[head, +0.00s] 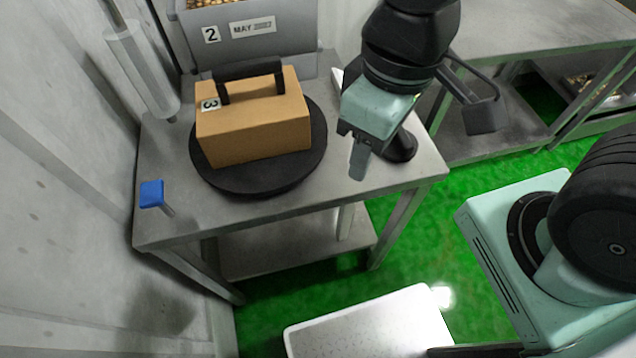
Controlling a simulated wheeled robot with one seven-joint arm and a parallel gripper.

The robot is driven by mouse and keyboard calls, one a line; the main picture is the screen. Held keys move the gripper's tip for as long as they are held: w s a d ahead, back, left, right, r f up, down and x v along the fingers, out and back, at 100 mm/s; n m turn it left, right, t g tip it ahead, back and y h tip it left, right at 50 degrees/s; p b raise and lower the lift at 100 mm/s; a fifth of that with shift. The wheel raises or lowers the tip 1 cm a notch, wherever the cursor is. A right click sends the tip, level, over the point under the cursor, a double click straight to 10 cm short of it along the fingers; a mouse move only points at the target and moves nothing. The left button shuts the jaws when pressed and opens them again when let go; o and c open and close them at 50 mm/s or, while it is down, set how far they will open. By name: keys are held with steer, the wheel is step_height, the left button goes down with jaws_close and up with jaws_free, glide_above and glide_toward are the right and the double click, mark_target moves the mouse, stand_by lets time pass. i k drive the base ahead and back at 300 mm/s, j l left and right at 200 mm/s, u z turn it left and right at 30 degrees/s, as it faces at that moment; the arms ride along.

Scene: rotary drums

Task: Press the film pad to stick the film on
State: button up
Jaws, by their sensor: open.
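A brown box (255,127) with a black handle and a "3" label sits on a round black turntable (240,184) on the grey metal table. A pale upright roll (143,70) stands on a pole left of the box. A blue pad (152,193) on a short stalk stands at the table's left front. A dark grey plate (481,117) on a bent rod shows right of my arm. I cannot tell which of these is the film pad. My gripper (358,160) is open, pointing down over the table, right of the box and apart from it. No film is clearly visible on the box.
A grey bin (250,38) marked "2" stands behind the box. A black round base (400,147) is partly hidden behind my gripper. A wall runs close along the left. Another metal table (540,35) stands at the back right. The table's front right is clear.

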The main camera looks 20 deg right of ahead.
mark_target(152, 193)
steer(key=u, duration=1.25)
